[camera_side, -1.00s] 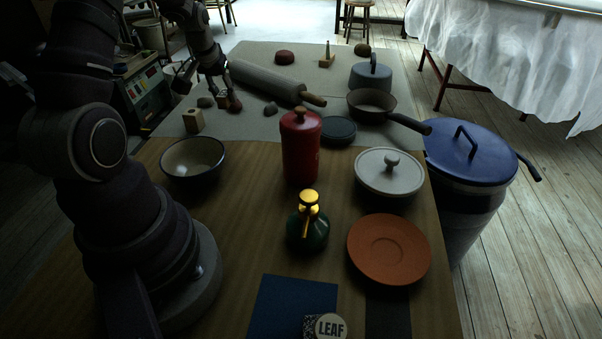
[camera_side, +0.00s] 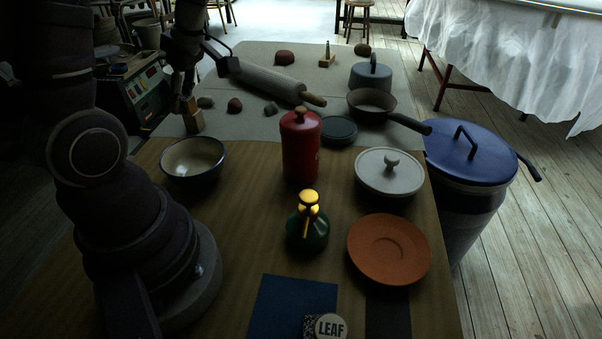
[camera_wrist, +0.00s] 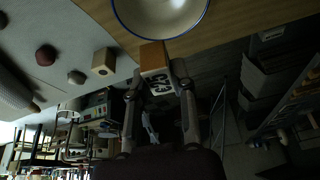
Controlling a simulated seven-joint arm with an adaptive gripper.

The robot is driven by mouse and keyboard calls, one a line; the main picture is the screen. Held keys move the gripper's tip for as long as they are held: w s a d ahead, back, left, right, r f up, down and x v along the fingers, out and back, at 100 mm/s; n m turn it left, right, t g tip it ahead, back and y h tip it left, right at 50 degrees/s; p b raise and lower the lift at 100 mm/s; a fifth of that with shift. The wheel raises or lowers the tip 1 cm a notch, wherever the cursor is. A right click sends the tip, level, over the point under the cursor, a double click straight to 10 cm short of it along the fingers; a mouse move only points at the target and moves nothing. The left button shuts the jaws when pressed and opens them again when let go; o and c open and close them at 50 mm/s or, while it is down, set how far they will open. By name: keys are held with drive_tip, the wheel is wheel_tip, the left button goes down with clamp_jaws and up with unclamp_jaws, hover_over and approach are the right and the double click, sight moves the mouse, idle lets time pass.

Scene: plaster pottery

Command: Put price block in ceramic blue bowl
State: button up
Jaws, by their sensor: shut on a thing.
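The price block (camera_wrist: 158,74), a wooden block with dark "C23" lettering on a pale face, is between my gripper's fingers in the wrist view. My gripper (camera_wrist: 160,88) is shut on it. In the side view my gripper (camera_side: 182,98) is at the left, and the block (camera_side: 188,105) shows small and dark between the fingertips, close to a plain wooden block. The ceramic blue bowl (camera_side: 194,158), cream inside with a blue rim, stands on the table nearer the side camera. The bowl (camera_wrist: 160,14) is cut off at the top of the wrist view and looks empty.
The plain wooden block (camera_side: 195,124) sits on the grey cloth behind the bowl; it also shows in the wrist view (camera_wrist: 103,62). A red canister (camera_side: 300,150) stands right of the bowl. Small stones and a rolling pin (camera_side: 265,80) lie behind.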

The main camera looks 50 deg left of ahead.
drive_tip(key=n, duration=0.1)
approach(192, 152)
drive_tip(key=shift+n+h, duration=0.3)
drive_tip(key=shift+n, duration=0.1)
drive_tip(key=s+f, duration=0.1)
drive_tip(key=s+d+f, duration=0.1)
drive_tip(key=f, duration=0.1)
drive_tip(key=s+f, duration=0.1)
drive_tip(key=f, duration=0.1)
drive_tip(key=shift+s+d+f, duration=0.15)
drive_tip(key=shift+d+f, duration=0.1)
drive_tip(key=shift+d, duration=0.1)
drive_tip(key=o, duration=0.9)
drive_tip(key=shift+c, duration=0.2)
wheel_tip(192, 152, up, 7)
